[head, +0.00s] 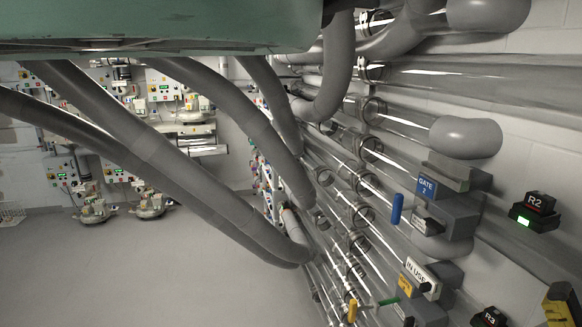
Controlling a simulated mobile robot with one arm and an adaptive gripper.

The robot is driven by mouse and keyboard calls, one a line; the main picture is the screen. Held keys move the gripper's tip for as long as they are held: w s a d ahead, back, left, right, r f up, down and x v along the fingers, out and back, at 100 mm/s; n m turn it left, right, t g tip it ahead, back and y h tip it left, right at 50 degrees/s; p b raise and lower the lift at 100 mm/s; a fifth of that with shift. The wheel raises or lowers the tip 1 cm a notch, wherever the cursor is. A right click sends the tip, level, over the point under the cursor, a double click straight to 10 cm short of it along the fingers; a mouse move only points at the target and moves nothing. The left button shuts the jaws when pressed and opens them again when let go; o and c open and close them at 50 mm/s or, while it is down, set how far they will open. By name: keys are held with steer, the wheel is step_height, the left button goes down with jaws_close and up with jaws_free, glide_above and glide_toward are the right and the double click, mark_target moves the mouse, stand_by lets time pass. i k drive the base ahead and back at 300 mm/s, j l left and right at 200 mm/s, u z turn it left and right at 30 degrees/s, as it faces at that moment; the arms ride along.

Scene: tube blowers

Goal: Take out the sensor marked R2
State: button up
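My gripper is not in view.
A second black sensor marked R3 (490,318) is cut off at the bottom right. Clear tubes and thick grey hoses (170,150) crowd the centre. An "IN USE" tag (420,278), a blue handle (397,209) and a yellow handle (352,310) stick out. The grey floor (120,270) at left is clear.

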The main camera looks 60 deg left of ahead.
mark_target(543, 205)
steer(key=j+z, duration=1.6)
steer(key=i+j, duration=0.35)
